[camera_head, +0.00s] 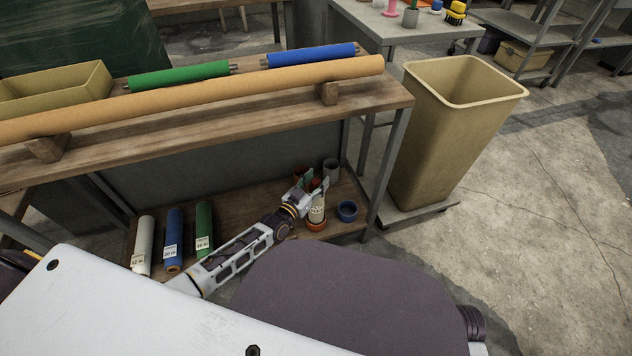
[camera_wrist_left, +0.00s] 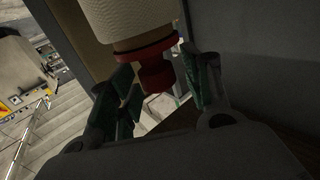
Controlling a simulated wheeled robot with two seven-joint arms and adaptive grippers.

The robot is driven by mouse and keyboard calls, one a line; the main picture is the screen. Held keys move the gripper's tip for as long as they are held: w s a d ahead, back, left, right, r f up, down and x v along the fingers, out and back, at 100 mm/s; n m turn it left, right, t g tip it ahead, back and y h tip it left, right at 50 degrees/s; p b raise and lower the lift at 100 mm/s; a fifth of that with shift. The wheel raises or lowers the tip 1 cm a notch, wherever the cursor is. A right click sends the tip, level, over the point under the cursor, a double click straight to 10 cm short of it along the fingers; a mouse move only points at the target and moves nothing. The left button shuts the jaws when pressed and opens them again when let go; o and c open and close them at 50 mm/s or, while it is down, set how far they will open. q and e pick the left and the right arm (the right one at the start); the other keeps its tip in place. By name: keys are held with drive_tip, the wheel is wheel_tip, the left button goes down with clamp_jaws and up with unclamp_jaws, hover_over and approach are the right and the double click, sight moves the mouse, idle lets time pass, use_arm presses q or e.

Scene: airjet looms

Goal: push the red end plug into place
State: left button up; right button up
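The red end plug (camera_wrist_left: 155,72) shows in the wrist view at the end of a pale cylinder (camera_wrist_left: 130,20), with a wide collar against it and a narrower knob. The green-padded fingers of my left gripper (camera_wrist_left: 165,90) stand apart on either side of the knob, with a visible gap at least on the right. In the head view my left gripper (camera_head: 314,185) is over the lower shelf, among small cups, with a bit of red between its fingers. A white perforated piece (camera_head: 317,211) stands just below it in an orange cup. My right gripper is not in view.
The wooden bench top (camera_head: 230,113) with a long tan roll (camera_head: 200,100) overhangs the lower shelf (camera_head: 262,206). A blue cup (camera_head: 347,210) and a grey cup (camera_head: 331,168) stand close by. A tan bin (camera_head: 455,130) is right.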

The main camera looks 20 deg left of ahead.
use_arm(q)
drive_tip(key=shift+s, duration=0.1)
idle(0.3)
drive_tip(key=v, duration=1.1)
drive_tip(key=shift+s+a, duration=0.2)
drive_tip(key=shift+s, duration=0.15)
idle(0.3)
idle(0.8)
drive_tip(key=s+d+f+m+g, duration=0.1)
drive_tip(key=s+d+f+g, duration=0.25)
drive_tip(key=f+g, duration=0.5)
drive_tip(key=s+d+r+n+g+y, duration=0.1)
drive_tip(key=s+d+r+g+y, duration=0.15)
drive_tip(key=s+r, duration=0.55)
drive_tip(key=s+d+f+n+p, duration=0.1)
drive_tip(key=s+d+f, duration=0.1)
drive_tip(key=s+f, duration=0.2)
drive_tip(key=s, duration=0.3)
drive_tip(key=shift+n+g, duration=0.3)
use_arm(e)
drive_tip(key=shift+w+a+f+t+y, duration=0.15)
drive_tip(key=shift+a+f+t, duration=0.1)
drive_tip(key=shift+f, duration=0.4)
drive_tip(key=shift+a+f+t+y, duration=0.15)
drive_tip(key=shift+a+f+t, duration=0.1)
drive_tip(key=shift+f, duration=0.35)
